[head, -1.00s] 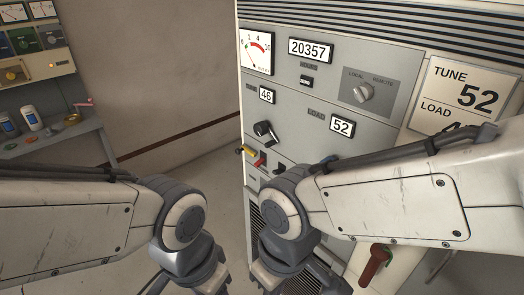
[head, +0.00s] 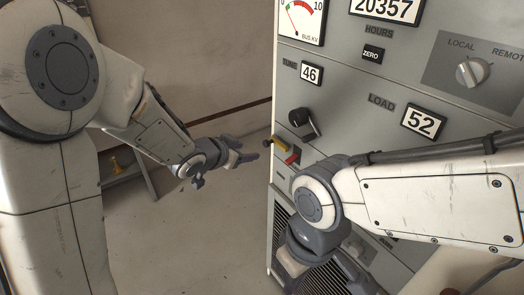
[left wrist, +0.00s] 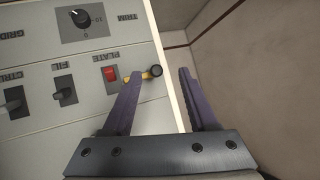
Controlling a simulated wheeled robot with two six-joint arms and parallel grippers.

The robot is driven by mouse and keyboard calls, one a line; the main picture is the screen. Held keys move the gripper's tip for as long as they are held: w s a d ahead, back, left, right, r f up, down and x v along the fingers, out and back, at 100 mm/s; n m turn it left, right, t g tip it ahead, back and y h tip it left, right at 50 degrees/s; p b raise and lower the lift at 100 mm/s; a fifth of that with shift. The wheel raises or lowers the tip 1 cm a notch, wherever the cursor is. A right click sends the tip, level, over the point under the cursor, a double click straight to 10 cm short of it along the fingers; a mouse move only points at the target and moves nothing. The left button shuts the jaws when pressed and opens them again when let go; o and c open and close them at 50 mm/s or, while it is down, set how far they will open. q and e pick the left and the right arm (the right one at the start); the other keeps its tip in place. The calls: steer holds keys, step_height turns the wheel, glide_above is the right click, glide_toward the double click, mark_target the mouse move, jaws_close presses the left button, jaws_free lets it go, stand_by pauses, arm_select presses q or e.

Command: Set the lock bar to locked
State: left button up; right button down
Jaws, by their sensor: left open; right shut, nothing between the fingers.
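A small yellow bar, which I take to be the lock bar (head: 278,140), sits at the left edge of the grey cabinet front, beside a red switch. In the left wrist view its yellow shaft (left wrist: 148,75) ends in a black knob (left wrist: 156,71). My left gripper (head: 252,149) is open and empty, pointing at the cabinet edge just left of the bar. In the left wrist view the knob shows between the fingertips (left wrist: 158,74), with one finger overlapping the shaft; I cannot tell if they touch.
The red PLATE switch (left wrist: 110,73) is close to the bar. A black crank knob (head: 304,122) is above it. My right forearm crosses in front of the lower cabinet. A bench leg (head: 147,175) stands behind my left arm. The floor left of the cabinet is clear.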

mark_target(264, 144)
arm_select(q)
steer(key=a+f+m+h+b, duration=0.3)
steer(key=a+h+b, duration=0.1)
steer(key=h, duration=0.5)
steer(key=p+x, duration=0.1)
steer(key=x, duration=0.9)
steer(key=shift+w+d, duration=0.15)
steer(key=shift+w, duration=0.3)
arm_select(e)
step_height(264, 144, down, 4)
arm_select(q)
steer(key=shift+c, duration=0.3)
jaws_close()
